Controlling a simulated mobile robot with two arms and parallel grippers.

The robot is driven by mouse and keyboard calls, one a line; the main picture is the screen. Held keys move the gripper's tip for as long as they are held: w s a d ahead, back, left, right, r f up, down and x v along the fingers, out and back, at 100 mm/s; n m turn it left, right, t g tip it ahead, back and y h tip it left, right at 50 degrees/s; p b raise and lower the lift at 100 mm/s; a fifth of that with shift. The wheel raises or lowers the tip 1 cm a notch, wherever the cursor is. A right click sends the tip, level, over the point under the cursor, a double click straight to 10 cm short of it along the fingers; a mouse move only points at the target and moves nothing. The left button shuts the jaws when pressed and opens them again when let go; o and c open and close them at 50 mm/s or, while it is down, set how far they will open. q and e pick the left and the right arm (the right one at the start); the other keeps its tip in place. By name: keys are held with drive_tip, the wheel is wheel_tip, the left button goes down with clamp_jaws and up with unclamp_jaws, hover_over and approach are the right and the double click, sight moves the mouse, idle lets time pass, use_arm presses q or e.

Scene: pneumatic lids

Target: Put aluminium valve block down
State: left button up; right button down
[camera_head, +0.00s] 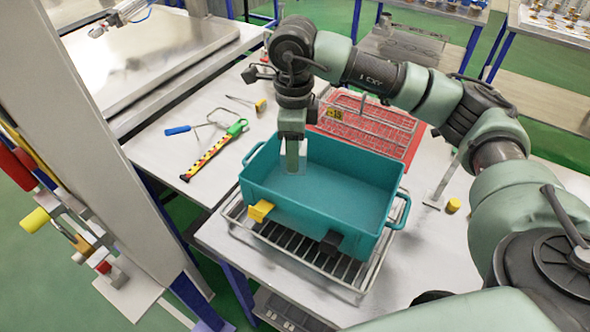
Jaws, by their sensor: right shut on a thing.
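My right gripper (292,168) points down over the far left part of the teal bin (305,222). It is shut on a small pale grey piece, which looks like the aluminium valve block (303,156). The gripper hides part of the block. The block is inside the bin's outline near its far left wall; I cannot tell whether it touches the floor. The visible bin floor is bare. My left gripper is not in view.
The bin stands on a wire rack (300,258) on a light table. A yellow piece (260,211) and a black piece (330,243) sit at its front wall. A yellow-green tool (213,151) and a blue-handled tool (180,130) lie left.

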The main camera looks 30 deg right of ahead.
wheel_tip(320, 180, down, 3)
drive_tip(key=shift+r, duration=0.2)
drive_tip(key=shift+f, duration=0.3)
drive_tip(key=shift+f+p, duration=0.35)
wheel_tip(320, 180, down, 4)
drive_tip(key=shift+r+p, duration=0.15)
drive_tip(key=shift+p, duration=0.3)
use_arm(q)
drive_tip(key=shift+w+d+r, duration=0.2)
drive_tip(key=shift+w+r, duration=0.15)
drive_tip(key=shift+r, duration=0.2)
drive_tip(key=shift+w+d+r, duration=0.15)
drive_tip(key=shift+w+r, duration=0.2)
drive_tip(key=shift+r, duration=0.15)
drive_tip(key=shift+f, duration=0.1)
use_arm(e)
drive_tip(key=shift+f, duration=0.2)
drive_tip(key=c, duration=0.7)
unclamp_jaws()
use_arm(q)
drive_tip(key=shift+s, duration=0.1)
